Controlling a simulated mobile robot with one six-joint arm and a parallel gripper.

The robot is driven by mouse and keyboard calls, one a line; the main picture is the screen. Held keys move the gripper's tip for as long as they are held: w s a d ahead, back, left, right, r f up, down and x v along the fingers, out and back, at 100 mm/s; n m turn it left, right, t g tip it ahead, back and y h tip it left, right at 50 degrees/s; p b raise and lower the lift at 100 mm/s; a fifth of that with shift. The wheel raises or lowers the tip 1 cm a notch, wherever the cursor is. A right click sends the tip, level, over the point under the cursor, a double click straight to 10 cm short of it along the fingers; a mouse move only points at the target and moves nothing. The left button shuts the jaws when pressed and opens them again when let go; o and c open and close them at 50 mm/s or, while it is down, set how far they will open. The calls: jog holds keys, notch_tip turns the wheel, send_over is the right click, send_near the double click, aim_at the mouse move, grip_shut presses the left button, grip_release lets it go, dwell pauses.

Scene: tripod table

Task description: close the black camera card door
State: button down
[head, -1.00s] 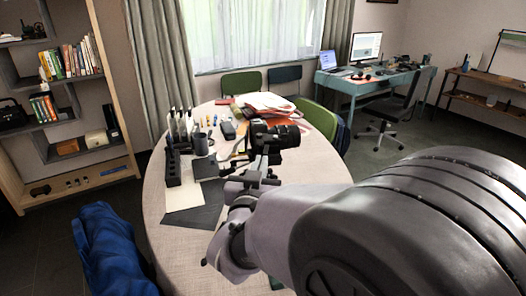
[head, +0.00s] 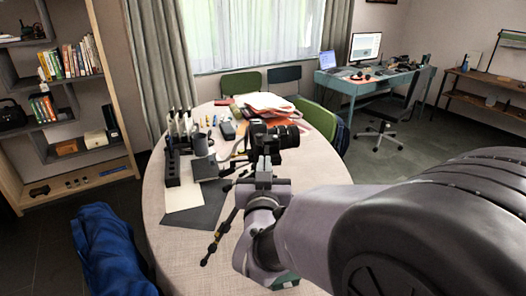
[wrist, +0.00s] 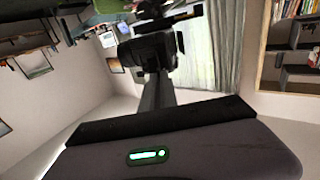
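The black camera (head: 280,136) sits on its mount above the round table (head: 320,170), lens pointing right in the head view. It also shows dark and tilted in the wrist view (wrist: 148,50), just beyond my fingertips. The card door cannot be made out in either view. My gripper (head: 263,163) is just in front of the camera's near side, overlapping its lower part in the head view. In the wrist view its fingers (wrist: 155,90) look like one narrow dark column, so it appears shut, with nothing seen between them. Whether the tips touch the camera cannot be told.
A thin tripod leg (head: 222,236) shows left of my wrist. Papers (head: 265,102) lie behind. A blue-draped seat (head: 105,250) stands at the left.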

jog(key=w+d+n+g+y+p, duration=0.4)
jog(key=n+g+y+p, duration=0.3)
jog(key=n+g+y, duration=0.1)
jog(key=w+d+n+g+y+p, duration=0.3)
jog(key=d+n+g+y+p, duration=0.1)
jog(key=n+g+y+p, duration=0.4)
jog(key=shift+w+n+g+y, duration=0.35)
jog(key=shift+n+g+y, duration=0.25)
jog(key=shift+y, duration=0.4)
jog(key=c, duration=1.6)
grip_release()
jog(key=shift+c, duration=0.2)
